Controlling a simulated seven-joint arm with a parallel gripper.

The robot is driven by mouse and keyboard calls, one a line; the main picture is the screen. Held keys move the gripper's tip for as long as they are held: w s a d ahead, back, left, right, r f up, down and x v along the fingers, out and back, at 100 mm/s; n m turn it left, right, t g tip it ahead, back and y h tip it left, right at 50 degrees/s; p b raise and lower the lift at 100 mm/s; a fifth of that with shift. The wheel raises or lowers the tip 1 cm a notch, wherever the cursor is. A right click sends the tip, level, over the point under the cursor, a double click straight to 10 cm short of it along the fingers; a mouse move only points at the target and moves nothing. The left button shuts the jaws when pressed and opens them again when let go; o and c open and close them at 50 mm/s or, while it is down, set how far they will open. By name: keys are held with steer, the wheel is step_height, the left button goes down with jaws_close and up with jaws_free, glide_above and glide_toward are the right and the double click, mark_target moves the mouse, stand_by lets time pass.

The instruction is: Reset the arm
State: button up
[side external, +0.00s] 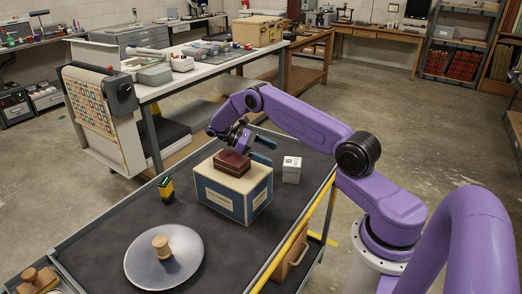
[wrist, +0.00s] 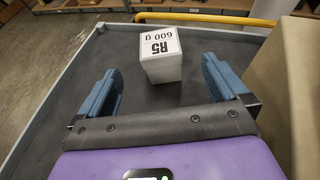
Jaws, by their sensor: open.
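My purple arm reaches from the right over the dark table top. My gripper (side external: 262,150) is above the table, at the far side of a cream and blue box. In the wrist view my gripper (wrist: 165,90) has its two blue fingers spread wide, with nothing between them. In the side view the white block (side external: 291,169) stands upright to the right of the box.
The cream and blue box (side external: 232,199) carries a dark red box (side external: 232,163) on top. A yellow and black item (side external: 166,189) stands left of it. A round grey plate (side external: 140,262) bears a wooden spool (side external: 161,247). A yellow rail (side external: 285,248) runs along the table's right edge.

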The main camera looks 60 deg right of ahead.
steer(key=w+a+r+n+t+h, duration=0.1)
steer(key=w+a+r+t, duration=0.2)
steer(key=w+r+t, duration=0.25)
steer(key=w+a+r+t+h, duration=0.1)
steer(key=w+a+r+t, duration=0.25)
steer(key=w, duration=0.25)
steer(key=s+a+r+n+t+y, duration=0.25)
steer(key=a+r+t, duration=0.3)
steer(key=a, duration=0.65)
steer(key=s+a+r+n+y, duration=0.1)
steer(key=s+a, duration=0.4)
steer(key=s, duration=0.5)
steer(key=s+a+r+n+y, duration=0.2)
steer(key=s+a, duration=0.3)
steer(key=s, duration=0.4)
steer(key=s+f+n+g+y, duration=0.1)
steer(key=s, duration=0.8)
steer(key=s+d+f+y, duration=0.1)
steer(key=s, duration=0.7)
steer(key=shift+s+d+f+n+g, duration=0.3)
steer(key=shift+s+n+g, duration=0.05)
steer(key=shift+s, duration=0.05)
